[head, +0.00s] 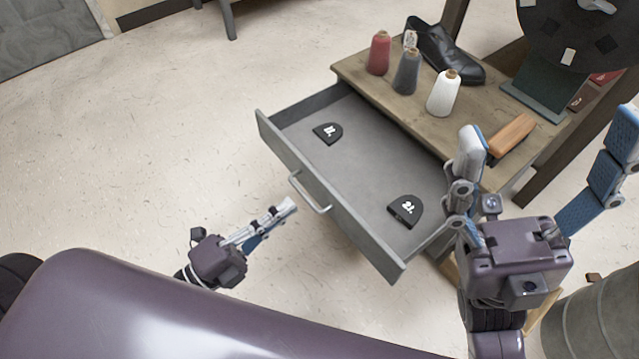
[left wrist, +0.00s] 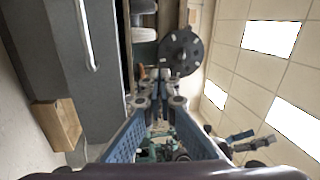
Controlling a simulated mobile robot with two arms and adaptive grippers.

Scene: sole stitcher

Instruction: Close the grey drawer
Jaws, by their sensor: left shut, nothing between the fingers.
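The grey drawer (head: 345,215) is pulled well out from under the wooden worktable (head: 400,95) in the head view. Its front carries a metal bar handle (head: 310,193). Two dark numbered pieces lie inside, one toward the left (head: 327,133) and one toward the right (head: 405,211). My left gripper (head: 287,208) is shut and empty, just outside the drawer front, beside the handle with a small gap. In the left wrist view the drawer front (left wrist: 92,90) and the handle (left wrist: 85,35) show at left. My right gripper (head: 550,150) is open and empty, fingers spread, near the drawer's right end.
Red (head: 379,53), grey (head: 406,72) and white (head: 443,93) thread spools, a black shoe (head: 445,52) and a wood-handled tool (head: 512,134) are on the worktable. A grey drum (head: 600,315) stands at lower right. The floor left of the drawer is clear.

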